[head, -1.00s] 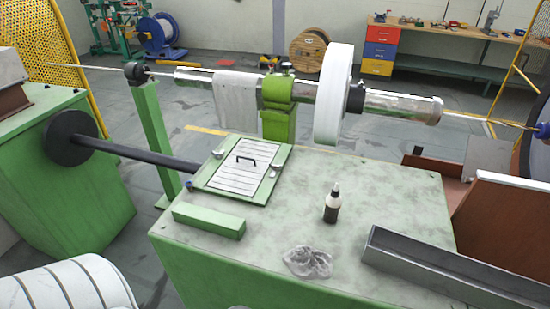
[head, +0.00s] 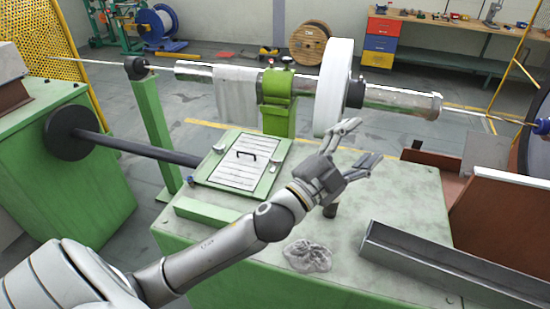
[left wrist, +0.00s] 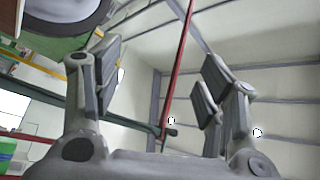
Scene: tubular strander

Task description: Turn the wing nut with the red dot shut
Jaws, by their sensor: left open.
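A green bearing clamp (head: 278,87) holds the steel tube at the back edge of the green bench. A small red spot shows on its top; I cannot tell whether it is a wing nut. My left gripper (head: 365,143) is open and empty above the bench, right of the hatch and in front of the white disc. Its spread fingers also show in the left wrist view (left wrist: 160,85). My right gripper is not in view.
A white disc (head: 332,88) stands on the tube, with a grey cloth (head: 236,95) draped to its left. A crumpled rag (head: 308,255) and a steel channel (head: 440,262) lie on the bench.

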